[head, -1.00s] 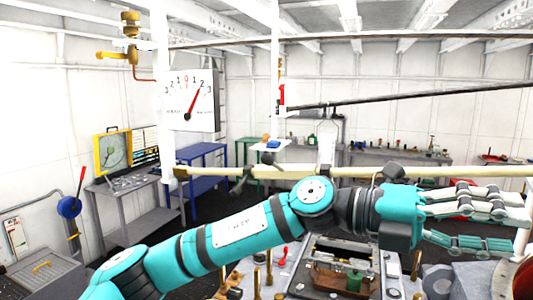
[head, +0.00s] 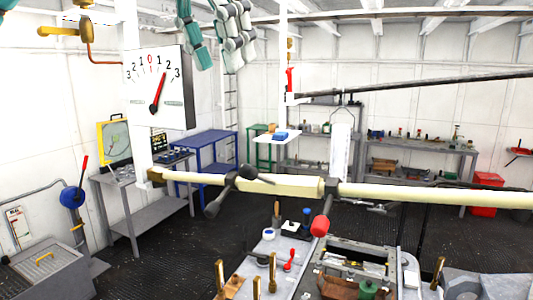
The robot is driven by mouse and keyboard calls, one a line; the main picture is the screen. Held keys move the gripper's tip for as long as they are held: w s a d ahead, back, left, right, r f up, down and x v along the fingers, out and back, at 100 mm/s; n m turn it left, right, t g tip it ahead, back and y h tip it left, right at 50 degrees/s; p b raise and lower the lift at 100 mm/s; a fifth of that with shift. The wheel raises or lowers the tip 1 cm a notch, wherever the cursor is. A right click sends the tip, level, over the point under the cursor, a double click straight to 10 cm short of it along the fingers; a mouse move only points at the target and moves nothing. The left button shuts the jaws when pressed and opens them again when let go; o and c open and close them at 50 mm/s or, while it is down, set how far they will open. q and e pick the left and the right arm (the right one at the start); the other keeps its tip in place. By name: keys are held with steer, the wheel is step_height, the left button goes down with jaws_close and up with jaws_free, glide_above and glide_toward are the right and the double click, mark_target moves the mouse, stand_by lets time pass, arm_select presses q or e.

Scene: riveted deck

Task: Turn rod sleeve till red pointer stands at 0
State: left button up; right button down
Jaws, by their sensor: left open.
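A white dial (head: 142,78) hangs at the upper left. Its red pointer (head: 160,88) leans right of the red 0, between 1 and 2 and nearer 2. A cream rod (head: 430,194) runs across the view. My right gripper is out of view.
A bench (head: 255,262) with upright brass pins and a red-handled tool stands below the sleeve. A brass valve (head: 62,30) is at the upper left. Blue (head: 212,140) and grey tables line the back. The space around the sleeve looks free.

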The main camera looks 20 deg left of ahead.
arm_select(q)
steer(key=b, duration=0.3)
glide_toward(246, 165)
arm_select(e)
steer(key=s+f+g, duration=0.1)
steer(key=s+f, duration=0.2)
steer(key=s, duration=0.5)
arm_select(q)
steer(key=x, duration=0.7)
steer(key=shift+w+f, duration=0.2)
steer(key=shift+w, duration=0.2)
steer(key=shift+f+p, duration=0.35)
steer(key=shift+w+d+f, duration=0.1)
steer(key=shift+w+f, duration=0.05)
steer(key=shift+f, duration=0.55)
steer(key=c, duration=0.5)
jaws_close()
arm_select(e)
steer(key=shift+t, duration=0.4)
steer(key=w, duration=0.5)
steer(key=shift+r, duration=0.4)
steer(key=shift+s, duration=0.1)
